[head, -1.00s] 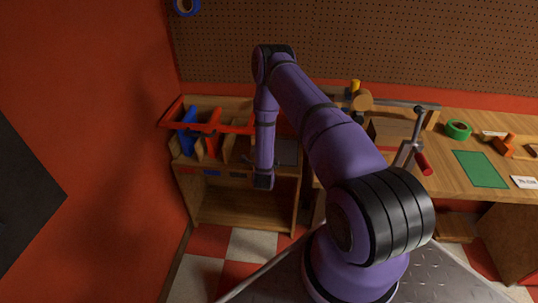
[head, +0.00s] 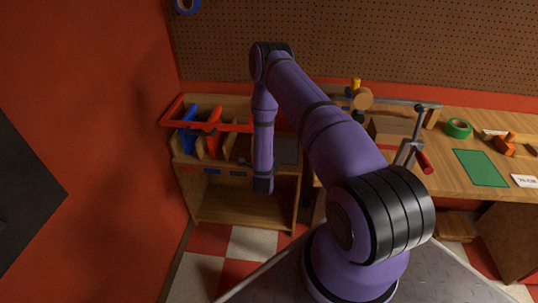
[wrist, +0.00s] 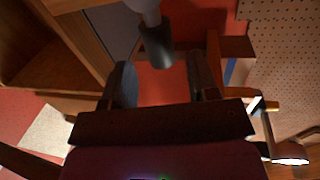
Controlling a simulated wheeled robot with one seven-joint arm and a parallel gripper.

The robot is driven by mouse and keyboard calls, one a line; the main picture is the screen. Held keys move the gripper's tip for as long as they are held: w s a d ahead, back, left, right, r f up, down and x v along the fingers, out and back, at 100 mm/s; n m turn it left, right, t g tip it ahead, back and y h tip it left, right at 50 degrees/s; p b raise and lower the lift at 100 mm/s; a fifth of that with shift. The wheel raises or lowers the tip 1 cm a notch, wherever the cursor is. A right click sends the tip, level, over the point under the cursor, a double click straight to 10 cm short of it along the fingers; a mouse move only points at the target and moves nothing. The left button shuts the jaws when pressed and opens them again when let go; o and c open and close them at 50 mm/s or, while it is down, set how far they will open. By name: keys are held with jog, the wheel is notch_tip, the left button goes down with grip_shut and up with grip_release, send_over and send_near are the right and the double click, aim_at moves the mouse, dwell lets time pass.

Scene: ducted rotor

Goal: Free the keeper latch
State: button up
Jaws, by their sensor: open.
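In the wrist view, my gripper (wrist: 162,88) is open, with one dark finger on each side of a gap. A dark, rounded grip on a grey shaft (wrist: 157,45) stands just ahead of the gap and partly between the fingertips. It seems not to be clamped; whether a finger touches it I cannot tell. It may be the keeper latch's handle, but the latch itself cannot be made out. In the head view, my arm hangs in front of the wooden cabinet (head: 245,210), and my fingers cannot be made out there.
A red bar (head: 205,126) runs across the cabinet's top, near blue (head: 187,131) and orange (head: 213,118) pieces. A red wall stands close on the left. Right, a workbench holds a clamp with a red handle (head: 425,162), green tape (head: 458,128) and a green mat (head: 482,168).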

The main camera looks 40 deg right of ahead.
jog(key=v, duration=0.7)
jog(key=shift+s+a, duration=0.15)
jog(key=shift+s, duration=0.05)
jog(key=w+a+r+n+y, duration=0.1)
jog(key=w+r+n+y, duration=0.15)
jog(key=w+r, duration=0.4)
jog(key=w+a+r+n+y, duration=0.2)
jog(key=w+r+n, duration=0.15)
jog(key=r, duration=0.65)
jog(key=s+a+r+n+y, duration=0.15)
jog(key=a+r+n, duration=0.25)
jog(key=r, duration=0.6)
jog(key=s+a+r+n+y, duration=0.1)
jog(key=a+r+n+y, duration=0.2)
jog(key=r, duration=0.7)
jog(key=s+a+r+n+g+y, duration=0.1)
jog(key=s+a+r+n, duration=0.1)
jog(key=s+r+n, duration=0.3)
jog(key=s+a+r+n+g+y, duration=0.1)
jog(key=s+a+r+n+g, duration=0.15)
jog(key=s+r, duration=0.55)
jog(key=s+r+n+g, duration=0.1)
jog(key=s+r+n, duration=0.1)
jog(key=s, duration=0.9)
jog(key=s+a+r+n+g, duration=0.1)
jog(key=s+r+n, duration=0.2)
jog(key=s, duration=0.8)
jog(key=shift+n, duration=0.85)
